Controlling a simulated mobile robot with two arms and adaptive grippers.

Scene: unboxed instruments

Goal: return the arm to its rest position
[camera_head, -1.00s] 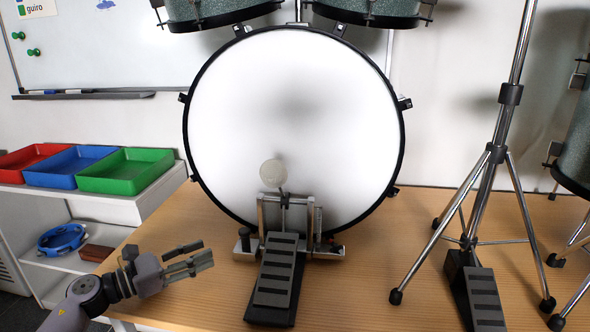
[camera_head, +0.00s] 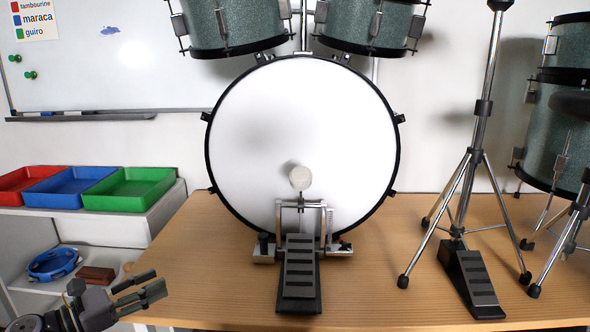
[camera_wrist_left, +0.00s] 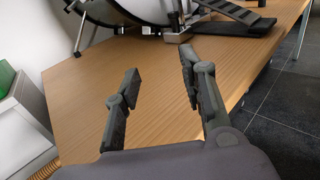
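My left gripper (camera_head: 143,292) is at the lower left of the head view, over the left front corner of the wooden platform. It is empty. In the left wrist view its two fingers (camera_wrist_left: 158,82) stand well apart with bare wood between them. My right gripper does not show in either view. The bass drum (camera_head: 302,130) stands on the platform with its pedal (camera_head: 299,270) in front, clear of the gripper.
A shelf at left bears red (camera_head: 22,182), blue (camera_head: 70,187) and green (camera_head: 128,190) trays. A blue tambourine (camera_head: 53,264) and a brown block (camera_head: 96,275) lie on its lower level. A chrome stand (camera_head: 468,180) is at right. The platform's front left is bare.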

